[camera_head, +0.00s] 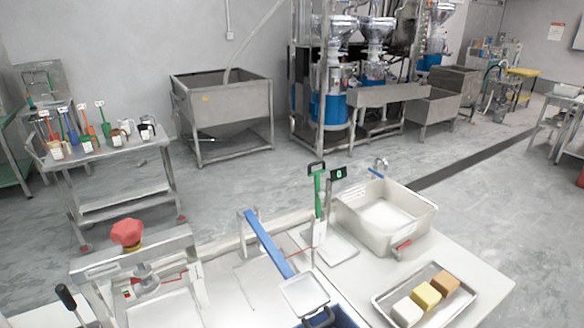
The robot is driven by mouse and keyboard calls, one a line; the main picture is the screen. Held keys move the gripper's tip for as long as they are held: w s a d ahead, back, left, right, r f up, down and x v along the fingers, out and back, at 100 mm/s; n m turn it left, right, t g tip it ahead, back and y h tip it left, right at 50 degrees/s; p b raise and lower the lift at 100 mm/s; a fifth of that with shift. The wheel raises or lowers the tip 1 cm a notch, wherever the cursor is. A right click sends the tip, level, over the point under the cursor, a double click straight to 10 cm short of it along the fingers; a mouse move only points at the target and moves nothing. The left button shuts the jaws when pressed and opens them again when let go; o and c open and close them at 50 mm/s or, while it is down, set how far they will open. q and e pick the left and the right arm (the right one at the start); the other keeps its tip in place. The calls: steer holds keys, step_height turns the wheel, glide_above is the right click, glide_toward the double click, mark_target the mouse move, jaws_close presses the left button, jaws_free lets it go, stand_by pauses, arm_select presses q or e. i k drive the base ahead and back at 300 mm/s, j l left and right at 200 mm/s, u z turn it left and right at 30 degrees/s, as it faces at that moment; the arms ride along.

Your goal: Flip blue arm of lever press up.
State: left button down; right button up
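The lever press stands on the white table in the lower middle of the head view. Its blue arm (266,243) is a long straight bar. It slopes from a grey upright post (242,238) at the back left down toward the front right. Its lower end is close to a pale square plate (304,291), and I cannot tell whether they touch. Neither of my grippers can be made out in this view. Nothing visible is holding the blue arm.
A green upright (318,198) with a black display (338,173) stands just right of the blue arm. A white basin (384,216) and a metal tray (461,293) with three blocks are farther right. A metal frame with a red knob (127,233) stands left.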

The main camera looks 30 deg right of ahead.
mark_target(304, 293)
steer(key=k+l, duration=0.1)
steer(key=l, duration=0.3)
steer(key=k+l+u, duration=0.15)
steer(key=l, duration=0.2)
steer(key=k+l, duration=0.1)
steer(key=l, duration=0.3)
steer(key=k+l+u, duration=0.15)
steer(key=l, duration=0.2)
steer(key=k+l, duration=0.1)
steer(key=l, duration=0.3)
steer(key=u, duration=0.05)
